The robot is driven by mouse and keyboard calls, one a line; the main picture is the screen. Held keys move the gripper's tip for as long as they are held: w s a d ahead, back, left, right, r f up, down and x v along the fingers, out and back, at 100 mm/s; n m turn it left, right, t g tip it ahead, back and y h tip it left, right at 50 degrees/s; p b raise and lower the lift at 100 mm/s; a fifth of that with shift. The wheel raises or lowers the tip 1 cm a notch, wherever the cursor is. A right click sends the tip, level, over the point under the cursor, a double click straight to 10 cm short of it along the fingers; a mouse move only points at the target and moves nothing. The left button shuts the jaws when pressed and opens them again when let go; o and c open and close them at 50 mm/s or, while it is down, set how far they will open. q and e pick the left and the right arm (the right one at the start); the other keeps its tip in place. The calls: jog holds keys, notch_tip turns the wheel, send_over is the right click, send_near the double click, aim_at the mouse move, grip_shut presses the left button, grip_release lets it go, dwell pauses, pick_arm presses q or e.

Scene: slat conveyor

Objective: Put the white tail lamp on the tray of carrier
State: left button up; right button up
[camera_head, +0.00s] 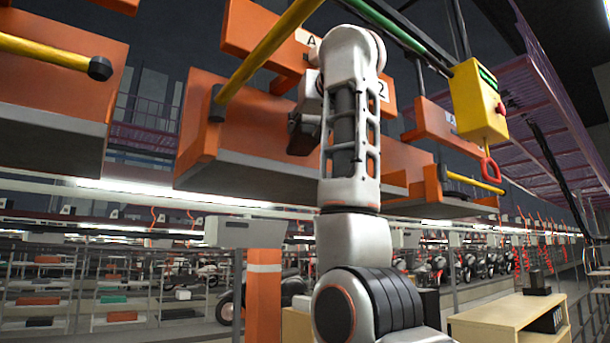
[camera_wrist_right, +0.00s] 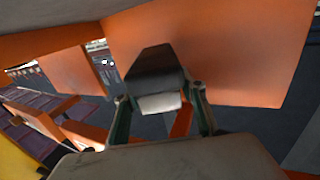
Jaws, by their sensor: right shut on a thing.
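My right arm rises through the middle of the head view, and its gripper (camera_head: 303,130) is in front of an orange carrier (camera_head: 205,118) whose sign is partly hidden behind my arm. The carrier's grey tray edge (camera_head: 235,188) shows below. In the right wrist view my right gripper (camera_wrist_right: 160,108) is shut on a blocky piece, taken as the white tail lamp (camera_wrist_right: 158,78), dark on top with a pale front. It is over the carrier's grey tray (camera_wrist_right: 245,120), near the orange back panel. I cannot tell whether it touches the tray. My left gripper is not in view.
Another orange carrier (camera_head: 60,85) hangs at left and one with a sign (camera_head: 440,119) at right. Yellow bars (camera_head: 265,52) cross near the carriers. A yellow control box (camera_head: 477,100) hangs at right. A wooden shelf (camera_head: 510,318) stands low at right.

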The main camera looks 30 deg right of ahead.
aim_at(308, 143)
notch_tip(308, 143, down, 4)
jog(key=shift+s+r, duration=0.15)
jog(key=shift+r, duration=0.05)
jog(key=shift+f, duration=0.6)
notch_tip(308, 143, down, 2)
jog(key=shift+a+f+b, duration=0.1)
jog(key=shift+b, duration=0.2)
jog(key=shift+f, duration=0.6)
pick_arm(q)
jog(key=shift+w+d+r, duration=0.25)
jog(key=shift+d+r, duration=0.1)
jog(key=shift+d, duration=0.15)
pick_arm(e)
jog(key=shift+r, duration=0.1)
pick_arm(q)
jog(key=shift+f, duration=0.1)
pick_arm(e)
jog(key=shift+f, duration=0.2)
jog(key=o, duration=1.3)
jog(key=shift+c, duration=0.2)
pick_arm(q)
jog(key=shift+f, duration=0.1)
